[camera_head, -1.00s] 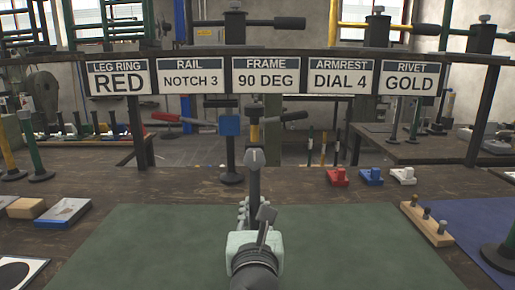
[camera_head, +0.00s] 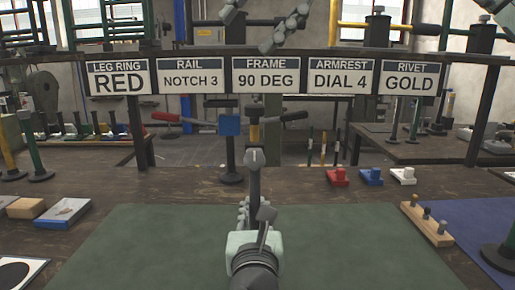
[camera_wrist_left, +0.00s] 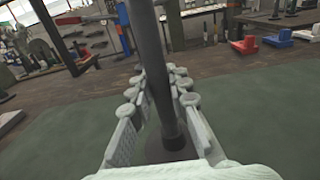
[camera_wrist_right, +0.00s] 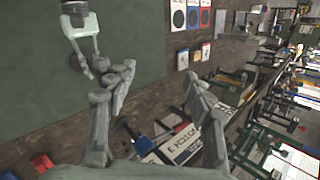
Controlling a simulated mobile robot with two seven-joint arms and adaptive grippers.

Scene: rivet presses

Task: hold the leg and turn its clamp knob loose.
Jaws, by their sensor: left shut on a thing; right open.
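The leg (camera_head: 255,190) is a dark upright post in the middle of the green mat. A pale grey, pointed piece (camera_head: 255,157) on its front looks like the clamp knob. My left gripper (camera_head: 243,213) is shut around the lower leg. In the left wrist view its fingers (camera_wrist_left: 158,95) lie on both sides of the post (camera_wrist_left: 158,60), just above its round dark base (camera_wrist_left: 170,150). My right gripper (camera_head: 263,18) is open and empty at the top of the head view, above the signs and apart from the leg. Its spread fingers (camera_wrist_right: 160,80) show in the right wrist view.
A sign bar (camera_head: 265,76) crosses above the table, reading leg ring RED among others. A blue-boxed stand (camera_head: 230,125) rises behind the leg. Red, blue and white blocks (camera_head: 371,177) and a pegged wooden block (camera_head: 427,223) are at right. The mat (camera_head: 140,245) is clear around the leg.

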